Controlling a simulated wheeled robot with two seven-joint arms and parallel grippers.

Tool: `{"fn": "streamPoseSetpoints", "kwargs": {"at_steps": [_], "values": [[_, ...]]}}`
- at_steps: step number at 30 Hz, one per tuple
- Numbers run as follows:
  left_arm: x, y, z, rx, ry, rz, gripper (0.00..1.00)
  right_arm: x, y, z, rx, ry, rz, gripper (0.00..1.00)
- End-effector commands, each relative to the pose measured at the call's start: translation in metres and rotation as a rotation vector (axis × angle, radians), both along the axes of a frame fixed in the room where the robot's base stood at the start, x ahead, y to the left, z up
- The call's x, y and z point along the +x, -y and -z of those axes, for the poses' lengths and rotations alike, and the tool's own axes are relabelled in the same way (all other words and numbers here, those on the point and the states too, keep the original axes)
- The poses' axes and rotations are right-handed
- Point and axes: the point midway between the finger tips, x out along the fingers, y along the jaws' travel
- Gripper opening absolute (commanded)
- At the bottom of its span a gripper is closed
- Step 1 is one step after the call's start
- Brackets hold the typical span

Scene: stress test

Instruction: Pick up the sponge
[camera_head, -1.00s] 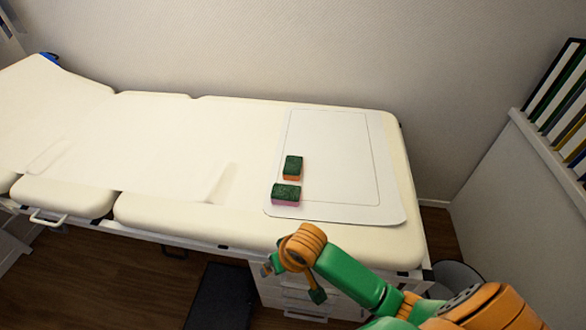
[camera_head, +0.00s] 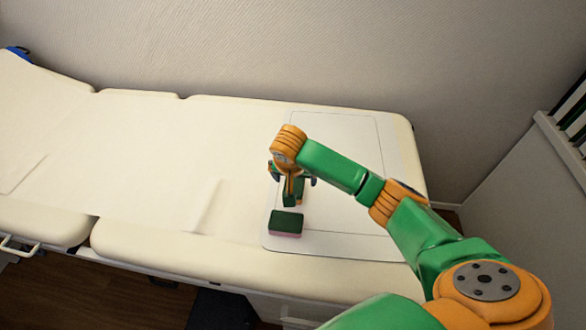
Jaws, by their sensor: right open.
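Two sponges with dark green tops lie on the white mat (camera_head: 345,225). The near one (camera_head: 286,222) has a pink lower layer and lies in full view at the mat's front left. The far one (camera_head: 291,192), which showed an orange lower layer earlier, is just behind it and mostly hidden by my right gripper (camera_head: 291,182). My right gripper is open, pointing down over the far sponge, with a finger showing on each side of it. I cannot tell whether the fingers touch it. My left gripper is out of view.
The mat lies on the right end of a cream padded examination couch (camera_head: 140,170) against a grey wall. A low white partition (camera_head: 520,180) with folders on top stands at the right.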

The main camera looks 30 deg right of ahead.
Motion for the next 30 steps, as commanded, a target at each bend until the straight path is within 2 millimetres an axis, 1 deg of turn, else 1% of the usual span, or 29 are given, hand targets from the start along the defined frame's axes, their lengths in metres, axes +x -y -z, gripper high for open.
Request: {"fn": "streamPoseSetpoints", "kwargs": {"at_steps": [2, 5, 8, 12, 13, 16, 21, 22, 23, 24, 26, 27, 29, 30], "values": [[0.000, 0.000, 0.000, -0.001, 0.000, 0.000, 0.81, 0.001, 0.001, 0.001, -0.001, 0.000, 0.004, 1.00], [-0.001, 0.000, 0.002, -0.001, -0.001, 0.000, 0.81, 0.004, 0.003, 0.012, -0.001, -0.001, 0.006, 1.00], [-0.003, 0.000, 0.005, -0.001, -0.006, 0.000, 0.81, 0.009, 0.004, 0.028, -0.001, -0.001, 0.006, 1.00], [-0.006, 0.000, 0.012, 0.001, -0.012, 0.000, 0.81, 0.019, 0.006, 0.056, -0.001, -0.001, 0.005, 1.00], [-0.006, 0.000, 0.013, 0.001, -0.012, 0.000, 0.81, 0.020, 0.007, 0.061, -0.002, -0.001, 0.005, 1.00], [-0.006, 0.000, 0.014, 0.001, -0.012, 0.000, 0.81, 0.023, 0.009, 0.067, -0.001, 0.001, 0.002, 1.00], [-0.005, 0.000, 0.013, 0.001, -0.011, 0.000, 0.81, 0.023, 0.009, 0.067, -0.001, 0.001, 0.002, 1.00], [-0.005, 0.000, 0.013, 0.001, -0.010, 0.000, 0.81, 0.023, 0.009, 0.067, -0.001, 0.001, 0.002, 0.97], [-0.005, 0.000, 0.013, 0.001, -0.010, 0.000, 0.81, 0.023, 0.009, 0.066, -0.001, 0.002, 0.002, 0.89], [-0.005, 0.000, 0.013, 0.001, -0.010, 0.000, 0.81, 0.023, 0.009, 0.066, -0.001, 0.002, 0.002, 0.78], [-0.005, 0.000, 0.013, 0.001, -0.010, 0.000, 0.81, 0.023, 0.009, 0.066, -0.001, 0.001, 0.002, 0.62], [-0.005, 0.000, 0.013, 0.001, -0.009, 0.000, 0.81, 0.023, 0.009, 0.066, -0.001, 0.001, 0.002, 0.51], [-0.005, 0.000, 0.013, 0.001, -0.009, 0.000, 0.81, 0.023, 0.009, 0.066, -0.001, 0.001, 0.002, 0.35], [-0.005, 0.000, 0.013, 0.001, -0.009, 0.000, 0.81, 0.023, 0.009, 0.066, -0.001, 0.001, 0.002, 0.24]]}}
